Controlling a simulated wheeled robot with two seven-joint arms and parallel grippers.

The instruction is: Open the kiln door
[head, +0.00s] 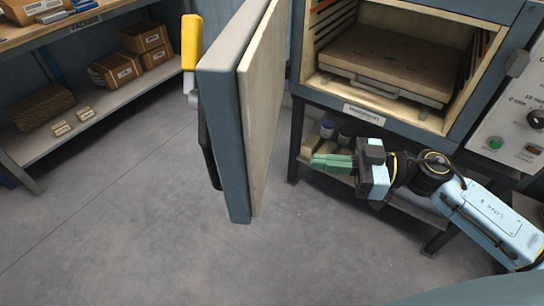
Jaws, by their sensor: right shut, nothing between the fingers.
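The kiln door (223,128) stands swung well out to the left of the kiln (453,128), its inner panel facing right. A yellow-topped handle (191,40) shows on the door's outer left side. The kiln chamber is exposed, with a thick slab (385,62) inside on a metal support. My right gripper (318,162) has green fingers. It is shut and empty, below the kiln opening and to the right of the door, apart from it. My left gripper is not in view.
A shelf unit (95,107) with cardboard boxes stands at the left. The kiln rests on a dark stand with jars (327,129) on its lower shelf. A control panel (512,125) is at the right. The floor (130,240) in front is clear.

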